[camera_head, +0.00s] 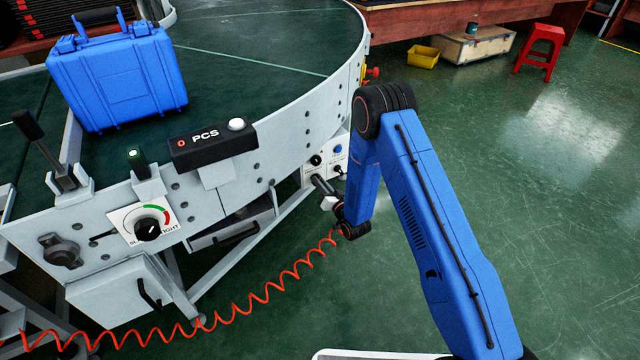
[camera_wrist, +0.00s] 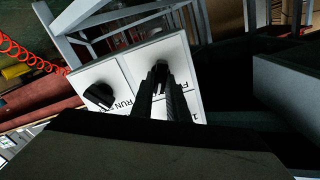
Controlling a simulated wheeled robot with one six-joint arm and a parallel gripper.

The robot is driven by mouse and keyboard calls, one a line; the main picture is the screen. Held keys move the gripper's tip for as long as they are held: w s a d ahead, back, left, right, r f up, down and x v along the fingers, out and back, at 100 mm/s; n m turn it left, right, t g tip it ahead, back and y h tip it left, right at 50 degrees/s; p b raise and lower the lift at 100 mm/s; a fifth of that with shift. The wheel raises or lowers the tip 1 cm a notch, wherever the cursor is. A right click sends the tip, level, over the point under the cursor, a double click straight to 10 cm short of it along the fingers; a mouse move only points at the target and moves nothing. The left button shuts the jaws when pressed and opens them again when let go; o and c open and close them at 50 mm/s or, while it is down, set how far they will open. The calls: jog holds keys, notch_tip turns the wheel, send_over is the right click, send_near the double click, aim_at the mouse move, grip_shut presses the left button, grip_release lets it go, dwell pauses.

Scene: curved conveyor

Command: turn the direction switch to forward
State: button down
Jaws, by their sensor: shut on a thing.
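The direction switch (camera_wrist: 162,64) is a small black knob on a white control plate (camera_wrist: 183,60) in the wrist view. My gripper (camera_wrist: 161,72) is shut on the knob, with one dark finger on each side. The fingers cover much of the knob and part of the lettering, so its exact setting is hard to read. In the camera_head view my gripper (camera_head: 319,182) reaches the small control panel low on the conveyor's side. The gripped knob cannot be made out there.
Another black knob (camera_wrist: 100,95) sits on a neighbouring plate marked RUN. A blue button (camera_head: 338,149) is on the panel. A blue case (camera_head: 118,75) stands on the conveyor belt (camera_head: 250,60). A coiled red hose (camera_head: 235,308) hangs below. Open green floor lies to the right.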

jog(key=n, duration=1.1)
jog(key=shift+s+a+n, duration=0.15)
jog(key=shift+a+n, duration=0.05)
jog(key=shift+n, duration=0.1)
dwell(0.3)
jog(key=c, duration=1.7)
grip_release()
jog(key=v, duration=1.7)
jog(key=shift+s+d, duration=0.15)
jog(key=shift+s, duration=0.05)
